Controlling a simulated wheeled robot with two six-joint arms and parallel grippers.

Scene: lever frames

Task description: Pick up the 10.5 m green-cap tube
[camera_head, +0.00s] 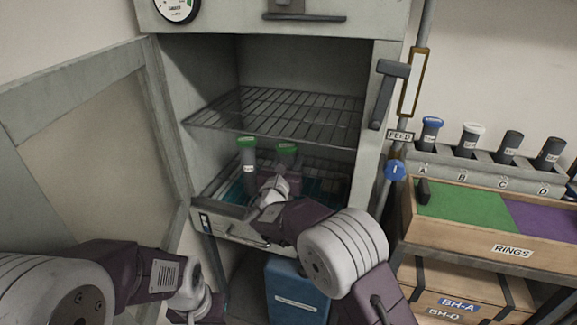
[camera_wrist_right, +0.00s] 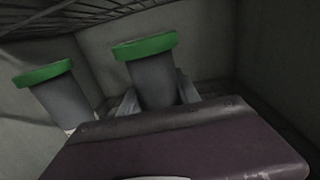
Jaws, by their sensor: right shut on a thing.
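Two dark tubes with green caps stand in the lower part of the open cabinet. The left tube (camera_head: 248,170) has a small white label, too small to read. The right tube (camera_head: 287,151) is partly hidden behind my right gripper (camera_head: 275,185). In the right wrist view, the fingers are shut around the right tube (camera_wrist_right: 152,78), below its cap; the left tube (camera_wrist_right: 60,95) stands apart beside them, tilted in the picture. I cannot read which one is the 10.5 m tube. My left gripper (camera_head: 195,302) is low at the bottom left, away from the tubes, its fingers unclear.
A wire shelf (camera_head: 280,107) lies above the tubes and limits room overhead. The cabinet walls are close at both sides. At the right, a rack (camera_head: 485,170) holds several tubes with blue, white and dark caps. A rings tray (camera_head: 460,232) is below it.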

